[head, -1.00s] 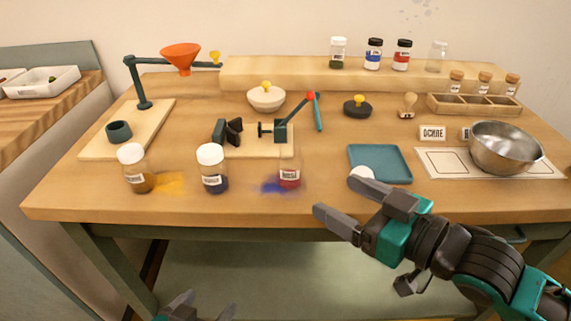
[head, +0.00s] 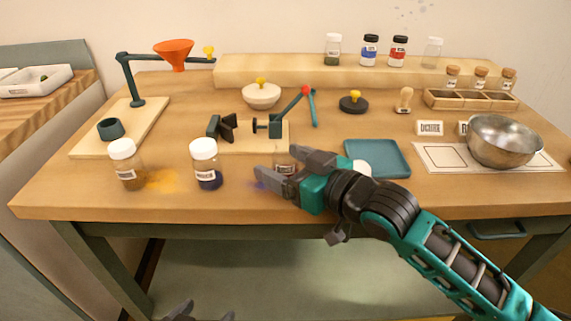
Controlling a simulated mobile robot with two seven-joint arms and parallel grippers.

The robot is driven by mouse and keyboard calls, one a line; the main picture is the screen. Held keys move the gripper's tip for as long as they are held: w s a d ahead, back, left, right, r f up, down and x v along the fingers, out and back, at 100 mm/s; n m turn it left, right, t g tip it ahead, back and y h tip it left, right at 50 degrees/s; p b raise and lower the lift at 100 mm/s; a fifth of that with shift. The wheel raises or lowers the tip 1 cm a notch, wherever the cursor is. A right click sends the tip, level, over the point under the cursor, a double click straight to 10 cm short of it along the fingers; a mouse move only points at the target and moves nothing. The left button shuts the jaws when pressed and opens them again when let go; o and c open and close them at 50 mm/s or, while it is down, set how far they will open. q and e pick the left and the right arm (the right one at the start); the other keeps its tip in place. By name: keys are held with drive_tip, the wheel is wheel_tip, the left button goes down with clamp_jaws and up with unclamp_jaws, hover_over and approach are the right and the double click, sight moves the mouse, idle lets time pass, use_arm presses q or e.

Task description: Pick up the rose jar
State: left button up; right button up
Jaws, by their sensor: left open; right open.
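The rose jar (head: 283,159) stands near the front edge of the table, in the middle of the head view. It is a lidless glass jar, now mostly hidden by my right gripper. My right gripper (head: 277,164) is open, with one finger on the far side of the jar and one on the near side in the picture. I cannot tell whether the fingers touch it. My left gripper (head: 200,314) is open and empty at the bottom edge, below the tabletop.
Two white-lidded jars, one orange-brown (head: 127,165) and one dark blue (head: 207,164), stand to the left. A clamp-like press (head: 275,125) stands behind. A white lid (head: 361,167) lies by the blue tray (head: 390,157), partly behind my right gripper. A metal bowl (head: 500,140) is far right.

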drive_tip(key=shift+c, duration=0.3)
drive_tip(key=c, duration=1)
drive_tip(key=shift+r, duration=0.1)
